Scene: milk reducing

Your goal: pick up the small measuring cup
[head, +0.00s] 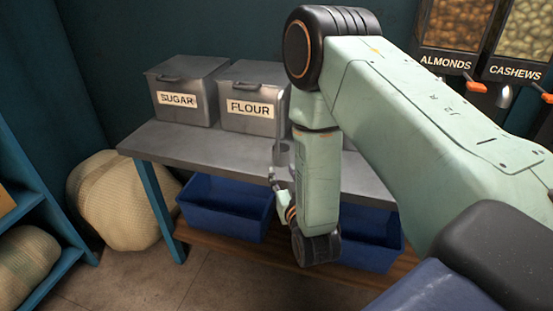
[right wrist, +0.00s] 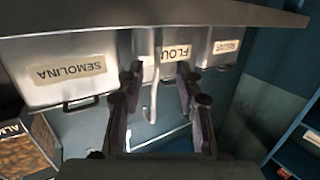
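The small metal measuring cup (head: 283,152) seems to be the grey shape at the table's front edge in the head view, partly hidden by my right arm. In the right wrist view, which is upside down, its pale handle (right wrist: 153,95) runs between my fingers, with a hooked end. My right gripper (head: 277,185) is just in front of the table edge, by the cup. In the right wrist view the gripper (right wrist: 160,95) has its fingers apart, one on each side of the handle, with gaps visible. My left gripper is not in view.
The grey table (head: 165,142) holds the sugar bin (head: 187,88) and flour bin (head: 245,92); a semolina bin (right wrist: 65,65) shows in the right wrist view. Blue crates (head: 225,205) sit on the lower shelf. A sack (head: 120,200) stands left. Almond and cashew dispensers (head: 455,35) hang right.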

